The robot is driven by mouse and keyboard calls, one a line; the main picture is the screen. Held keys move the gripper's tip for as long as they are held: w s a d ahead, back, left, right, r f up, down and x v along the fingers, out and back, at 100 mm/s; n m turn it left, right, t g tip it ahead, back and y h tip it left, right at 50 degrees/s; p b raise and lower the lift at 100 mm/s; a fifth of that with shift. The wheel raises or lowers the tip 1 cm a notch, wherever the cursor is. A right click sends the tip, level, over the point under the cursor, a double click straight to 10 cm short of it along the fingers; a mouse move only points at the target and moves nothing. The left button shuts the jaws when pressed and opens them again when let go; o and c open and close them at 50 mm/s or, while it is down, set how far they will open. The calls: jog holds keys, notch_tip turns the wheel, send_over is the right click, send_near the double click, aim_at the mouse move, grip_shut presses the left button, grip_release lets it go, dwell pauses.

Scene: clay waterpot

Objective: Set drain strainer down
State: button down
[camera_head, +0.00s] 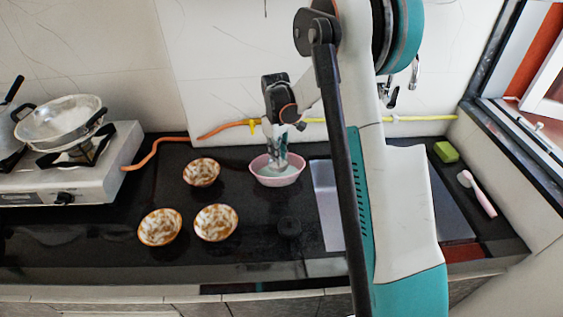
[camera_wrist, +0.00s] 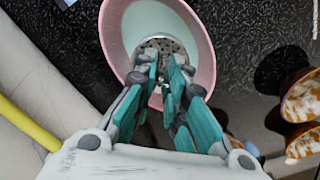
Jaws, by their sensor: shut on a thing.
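The drain strainer (camera_wrist: 163,44) is a grey metal disc with holes, seen in the wrist view inside a pink bowl (camera_wrist: 117,42). My gripper (camera_wrist: 161,82) points down into the bowl, its teal and grey fingers shut on the strainer. In the head view my gripper (camera_head: 277,158) reaches into the pink bowl (camera_head: 262,178) on the black counter. The fingers hide part of the strainer, and I cannot tell whether it touches the bowl's bottom.
Several brown-and-white bowls, including one at the front left (camera_head: 159,228), stand left of the pink bowl. A stove (camera_head: 75,165) with a pan (camera_head: 62,122) is at left. A green sponge (camera_head: 446,151) and pink brush (camera_head: 478,194) lie at right.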

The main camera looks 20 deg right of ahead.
aim_at(278, 166)
jog(key=shift+s+a+f+b, duration=0.1)
jog(key=shift+f+b, duration=0.4)
jog(key=shift+f, duration=1.2)
jog(key=shift+f, duration=0.2)
jog(key=c, duration=1.6)
grip_release()
jog(key=shift+c, duration=0.2)
jog(key=shift+r, duration=0.15)
